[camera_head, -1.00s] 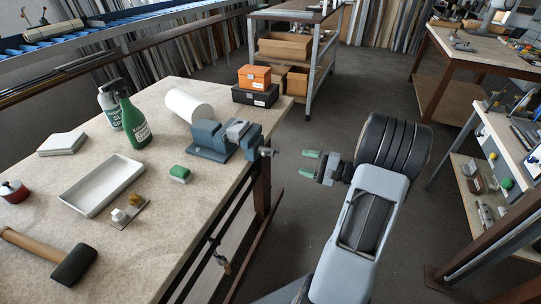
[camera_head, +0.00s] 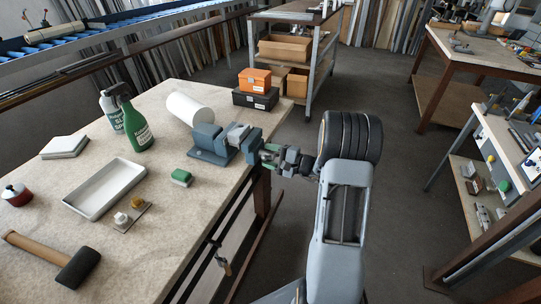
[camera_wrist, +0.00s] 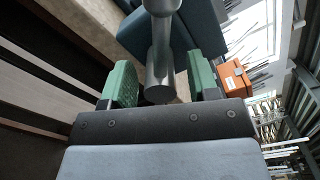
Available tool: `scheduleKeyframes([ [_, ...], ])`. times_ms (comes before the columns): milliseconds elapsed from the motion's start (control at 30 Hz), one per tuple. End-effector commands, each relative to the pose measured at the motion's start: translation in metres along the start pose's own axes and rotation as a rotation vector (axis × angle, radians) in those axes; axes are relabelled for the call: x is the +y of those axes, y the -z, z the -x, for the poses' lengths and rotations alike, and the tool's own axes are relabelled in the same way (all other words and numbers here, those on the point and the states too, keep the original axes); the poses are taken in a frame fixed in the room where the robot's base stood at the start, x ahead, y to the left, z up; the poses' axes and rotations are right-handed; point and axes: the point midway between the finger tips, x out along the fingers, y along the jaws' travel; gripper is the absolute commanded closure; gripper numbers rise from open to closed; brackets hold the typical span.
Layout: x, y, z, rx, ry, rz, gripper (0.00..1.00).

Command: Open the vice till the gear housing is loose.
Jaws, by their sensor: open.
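The blue-grey vice (camera_head: 213,142) stands at the right edge of the bench. A light grey block, seemingly the gear housing (camera_head: 238,134), sits between its jaws; I cannot tell how tightly. My gripper (camera_head: 268,154) is at the vice's handle end, off the bench edge. In the wrist view its green fingertips (camera_wrist: 160,86) are apart, one on each side of the grey metal handle bar and screw end (camera_wrist: 160,60). The fingers do not visibly press on the bar. The vice body (camera_wrist: 200,25) shows behind it, and the housing is hidden there.
On the bench are a white roll (camera_head: 190,108), a green spray bottle (camera_head: 134,124), a green-topped block (camera_head: 181,177), a white tray (camera_head: 80,208) and a mallet (camera_head: 76,266). Orange (camera_head: 254,78) and black boxes (camera_head: 256,97) stand behind the vice.

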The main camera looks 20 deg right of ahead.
Motion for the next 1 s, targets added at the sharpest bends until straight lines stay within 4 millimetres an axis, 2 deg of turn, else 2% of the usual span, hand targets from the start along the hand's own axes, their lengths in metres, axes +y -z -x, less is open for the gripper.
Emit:
scheduleKeyframes([
  [300,0.0001,0.0001,-0.0014,0.000,0.000,0.000,0.46],
  [867,0.0000,0.0001,-0.0010,0.000,0.000,0.000,1.00],
  [1000,-0.0001,0.0001,-0.0009,0.000,0.000,0.000,1.00],
])
